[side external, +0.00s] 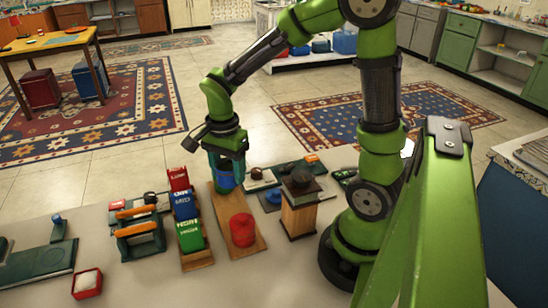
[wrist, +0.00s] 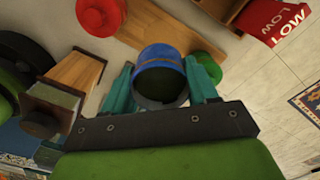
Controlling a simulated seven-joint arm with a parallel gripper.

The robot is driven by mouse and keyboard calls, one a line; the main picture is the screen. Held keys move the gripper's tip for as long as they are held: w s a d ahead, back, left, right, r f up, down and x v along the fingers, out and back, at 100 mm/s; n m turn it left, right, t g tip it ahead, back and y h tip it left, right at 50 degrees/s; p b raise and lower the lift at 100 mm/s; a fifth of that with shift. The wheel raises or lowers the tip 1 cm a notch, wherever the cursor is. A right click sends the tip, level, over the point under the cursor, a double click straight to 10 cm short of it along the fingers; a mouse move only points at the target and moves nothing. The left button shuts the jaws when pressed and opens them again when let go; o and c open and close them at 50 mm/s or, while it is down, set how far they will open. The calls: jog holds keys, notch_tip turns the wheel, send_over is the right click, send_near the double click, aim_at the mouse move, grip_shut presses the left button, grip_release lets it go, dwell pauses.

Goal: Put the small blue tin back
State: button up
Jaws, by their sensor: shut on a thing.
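The small blue tin (wrist: 160,62) sits between the fingers of my gripper (wrist: 160,75) in the wrist view, with a dark round face toward the camera. In the side view the blue tin (side external: 224,183) shows below my gripper (side external: 225,160), at the far end of a wooden board (side external: 222,205). I cannot tell whether it touches the board. A red tin (side external: 242,229) stands on the near part of this board; it also shows in the wrist view (wrist: 101,16). A green round thing (wrist: 207,66) is partly hidden beside one finger.
Red, blue and green boxes (side external: 188,235) stand in a row left of the board. A wooden grinder-like box (side external: 299,215) stands close on the right. An orange-handled rack (side external: 139,235) and a small red box (side external: 87,283) are farther left. Bare table lies in front.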

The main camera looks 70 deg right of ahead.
aim_at(233, 211)
jog(key=shift+n, duration=0.3)
notch_tip(233, 211, down, 10)
jog(key=shift+f, duration=0.1)
dwell(0.3)
jog(key=o, duration=1.2)
jog(key=shift+c, duration=0.2)
